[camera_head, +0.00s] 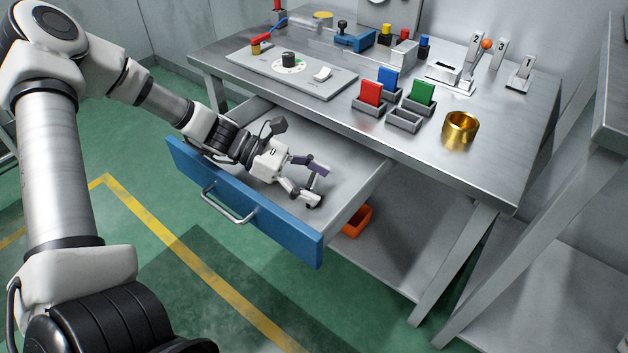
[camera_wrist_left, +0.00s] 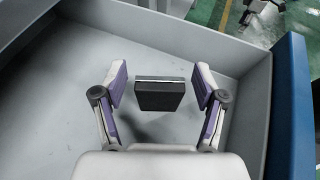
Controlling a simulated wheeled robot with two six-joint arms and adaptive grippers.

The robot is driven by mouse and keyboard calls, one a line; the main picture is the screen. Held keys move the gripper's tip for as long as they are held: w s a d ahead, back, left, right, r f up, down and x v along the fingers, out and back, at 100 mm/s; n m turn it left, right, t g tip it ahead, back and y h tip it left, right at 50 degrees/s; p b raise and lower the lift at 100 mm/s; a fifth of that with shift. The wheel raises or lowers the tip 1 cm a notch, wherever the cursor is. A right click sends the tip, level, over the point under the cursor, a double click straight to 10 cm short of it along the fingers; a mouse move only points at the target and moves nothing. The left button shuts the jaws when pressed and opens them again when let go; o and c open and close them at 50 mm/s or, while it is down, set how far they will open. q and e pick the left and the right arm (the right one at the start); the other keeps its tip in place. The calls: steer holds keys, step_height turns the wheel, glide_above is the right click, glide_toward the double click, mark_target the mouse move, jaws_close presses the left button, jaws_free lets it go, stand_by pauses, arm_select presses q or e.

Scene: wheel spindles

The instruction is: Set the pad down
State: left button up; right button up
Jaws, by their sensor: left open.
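The pad (camera_wrist_left: 160,95) is a small black block with a pale line along its top edge. In the left wrist view it is between the fingers of my left gripper (camera_wrist_left: 162,76), with a gap on each side. My left gripper (camera_head: 316,184) is open inside the pulled-out drawer (camera_head: 245,205), over its pale grey floor. A soft shadow lies on the floor below the pad; I cannot tell for sure whether it touches the floor. I cannot make out the pad in the head view.
The drawer's blue front (camera_wrist_left: 290,105) and grey side walls stand close around the gripper. The metal bench top (camera_head: 330,115) overhangs the drawer's back. It carries red, blue and green blocks in trays, a brass ring (camera_head: 460,130) and a dial panel (camera_head: 290,75). An orange bin (camera_head: 357,221) is below.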

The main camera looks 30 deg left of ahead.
arm_select(q)
steer(key=shift+r, duration=0.15)
steer(key=p+v, duration=1.1)
steer(key=v, duration=0.1)
